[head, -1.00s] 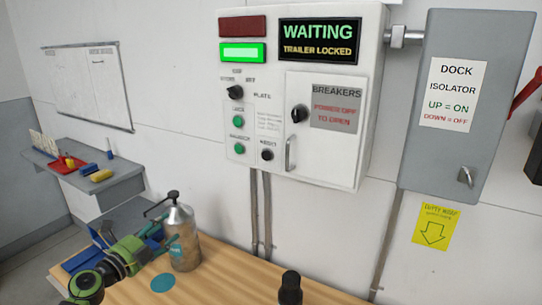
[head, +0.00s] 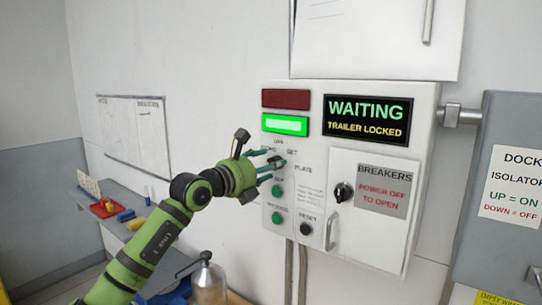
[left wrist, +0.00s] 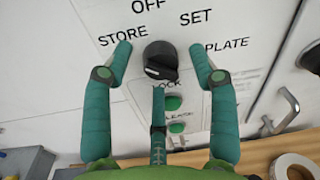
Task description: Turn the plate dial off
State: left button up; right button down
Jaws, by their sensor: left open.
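The plate dial (left wrist: 161,60) is a black knob on the white control box (head: 420,125). In the left wrist view it sits below the word OFF, between STORE on the left and SET on the right. The fingers look apart from the knob. In the head view the left gripper (head: 272,160) covers the dial. My right gripper is not in view.
Two green buttons (head: 277,191) and a black reset knob (head: 306,229) lie below the dial. The breakers door (head: 375,225) is to the right, with its own black knob (head: 343,192). A lit screen reads WAITING, TRAILER LOCKED (head: 367,118). A bottle (head: 208,283) stands below.

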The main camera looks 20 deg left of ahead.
pick_arm(q)
jog(key=shift+w+d, duration=0.15)
jog(key=shift+w, duration=0.2)
jog(key=c, duration=1.1)
jog(key=shift+c, duration=0.2)
